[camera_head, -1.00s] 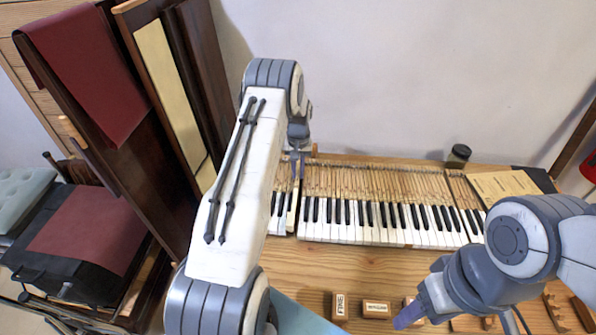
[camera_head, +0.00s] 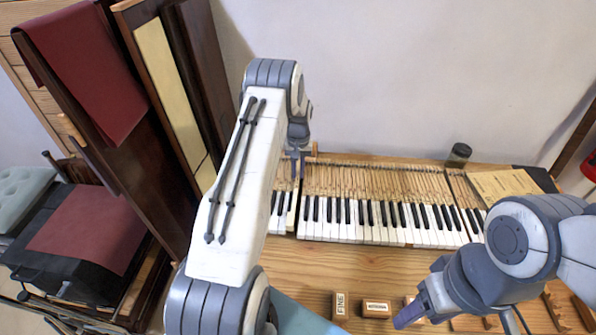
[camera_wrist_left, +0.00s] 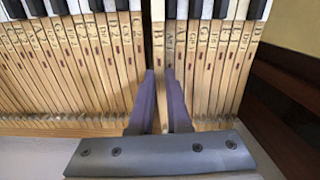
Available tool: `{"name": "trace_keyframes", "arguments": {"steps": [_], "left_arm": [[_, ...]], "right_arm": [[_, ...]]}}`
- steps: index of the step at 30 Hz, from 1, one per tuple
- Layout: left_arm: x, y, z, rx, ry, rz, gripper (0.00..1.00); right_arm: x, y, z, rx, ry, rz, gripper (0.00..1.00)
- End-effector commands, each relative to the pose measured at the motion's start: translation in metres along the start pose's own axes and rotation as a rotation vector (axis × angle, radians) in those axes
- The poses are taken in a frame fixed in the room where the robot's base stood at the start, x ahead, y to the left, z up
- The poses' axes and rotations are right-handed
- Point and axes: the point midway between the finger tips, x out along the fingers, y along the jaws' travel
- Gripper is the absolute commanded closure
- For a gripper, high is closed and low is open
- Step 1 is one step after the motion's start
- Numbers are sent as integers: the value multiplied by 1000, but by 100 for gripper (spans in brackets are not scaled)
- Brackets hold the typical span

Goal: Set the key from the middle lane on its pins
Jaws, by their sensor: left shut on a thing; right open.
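My left gripper (camera_head: 298,172) is over the left part of the keyboard (camera_head: 370,233). In the left wrist view its two purple fingers (camera_wrist_left: 161,85) stand on either side of a pale wooden key (camera_wrist_left: 158,48) marked B and are shut on it. My right gripper (camera_head: 410,316) is open and empty, low over the bench front.
Labelled wooden blocks (camera_head: 376,309) stand on the bench (camera_head: 330,262) in front of the keyboard. A dark jar (camera_head: 459,154) and a paper sheet (camera_head: 503,185) are at the back right. Wooden pieces lie at the front right. Bare bench separates keyboard and blocks.

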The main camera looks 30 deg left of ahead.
Motion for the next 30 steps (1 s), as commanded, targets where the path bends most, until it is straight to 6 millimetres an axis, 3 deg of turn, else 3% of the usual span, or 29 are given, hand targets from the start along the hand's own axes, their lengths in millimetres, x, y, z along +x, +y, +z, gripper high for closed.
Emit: {"name": "trace_keyframes", "arguments": {"steps": [18,19,20,30], "left_arm": [[10,0,0,0,0,0,100],[10,0,0,0,1,0,81],[9,0,0,0,1,0,76],[10,0,0,0,0,0,76]], "right_arm": [[7,0,0,0,0,0,41],[7,0,0,0,0,0,41],[6,0,0,0,0,0,41],[6,0,0,0,0,0,41]]}}
